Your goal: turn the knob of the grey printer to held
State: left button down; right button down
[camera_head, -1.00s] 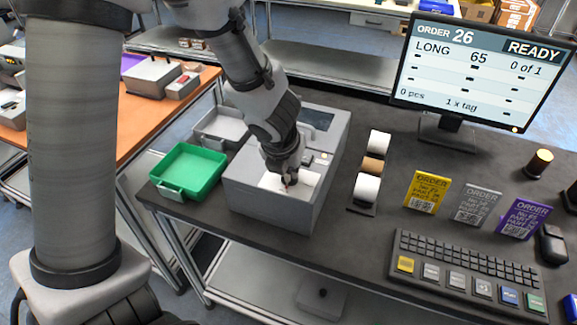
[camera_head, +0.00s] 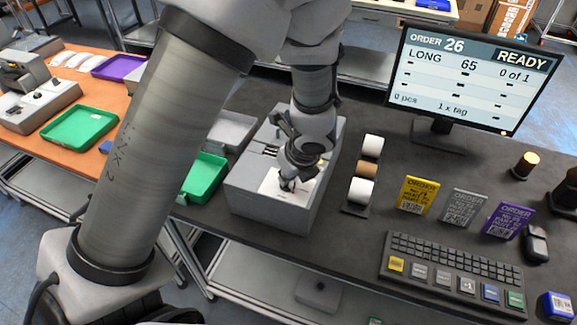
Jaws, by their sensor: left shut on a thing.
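The grey printer (camera_head: 262,201) stands on the dark table near the middle of the camera_head view. My left gripper (camera_head: 287,184) points down at the white panel (camera_head: 293,196) on the printer's top. Its fingers are closed at a small dark part there, which looks like the knob. The gripper hides most of that part, so I cannot read the knob's setting. My right gripper is not in view.
Order cards (camera_head: 415,195), a keyboard (camera_head: 455,270) and a monitor (camera_head: 470,75) showing READY are further right.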

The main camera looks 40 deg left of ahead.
pick_arm(q)
jog(key=n+g+p, duration=0.1)
jog(key=n, duration=0.1)
jog(key=n+p, duration=0.2)
jog(key=shift+w+r+n+g+p, duration=0.15)
jog(key=shift+n+g+p, duration=0.15)
jog(key=shift+g, duration=0.1)
jog(key=shift+n+g+p, duration=0.6)
jog(key=shift+n+p, duration=0.2)
jog(key=shift+n, duration=0.6)
jog(key=shift+f, duration=0.2)
jog(key=c, duration=1.2)
grip_release()
jog(key=shift+a, duration=0.1)
jog(key=v, duration=1.2)
